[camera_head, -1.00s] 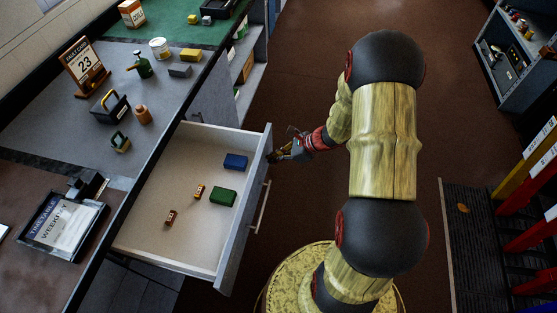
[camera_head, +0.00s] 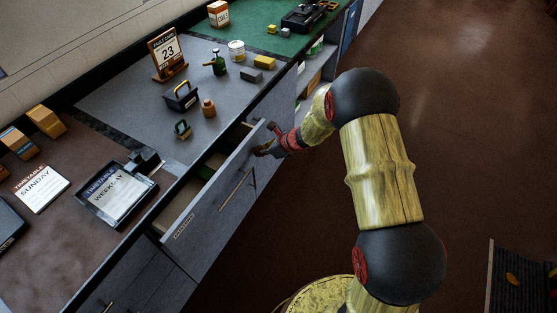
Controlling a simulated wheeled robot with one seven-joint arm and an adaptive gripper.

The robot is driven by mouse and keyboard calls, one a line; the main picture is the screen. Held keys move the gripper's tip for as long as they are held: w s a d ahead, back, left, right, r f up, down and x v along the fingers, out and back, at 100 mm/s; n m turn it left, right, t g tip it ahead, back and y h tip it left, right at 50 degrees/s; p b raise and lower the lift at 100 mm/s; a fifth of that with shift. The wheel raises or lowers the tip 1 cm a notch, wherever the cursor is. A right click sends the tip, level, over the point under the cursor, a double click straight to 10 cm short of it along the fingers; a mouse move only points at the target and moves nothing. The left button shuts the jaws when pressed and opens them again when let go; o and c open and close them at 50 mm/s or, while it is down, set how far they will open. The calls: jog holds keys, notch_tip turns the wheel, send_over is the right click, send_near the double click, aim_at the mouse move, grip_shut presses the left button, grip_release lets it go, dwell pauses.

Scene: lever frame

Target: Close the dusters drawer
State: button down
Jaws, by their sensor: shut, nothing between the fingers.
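The drawer (camera_head: 221,203) has a grey front with a bar handle (camera_head: 237,188) and a small label too small to read. My gripper (camera_head: 262,151) is shut and empty at the upper far end of the drawer front. It appears to touch the front's outer side, though the exact contact is hard to tell.
A paper tray (camera_head: 117,194) sits near the counter edge. Open shelves (camera_head: 313,75) lie beyond the drawer.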

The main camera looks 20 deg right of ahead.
jog(key=w+a+p, duration=0.1)
jog(key=w+a, duration=0.6)
jog(key=shift+w+a, duration=0.1)
jog(key=shift+w, duration=0.05)
jog(key=shift+r, duration=0.1)
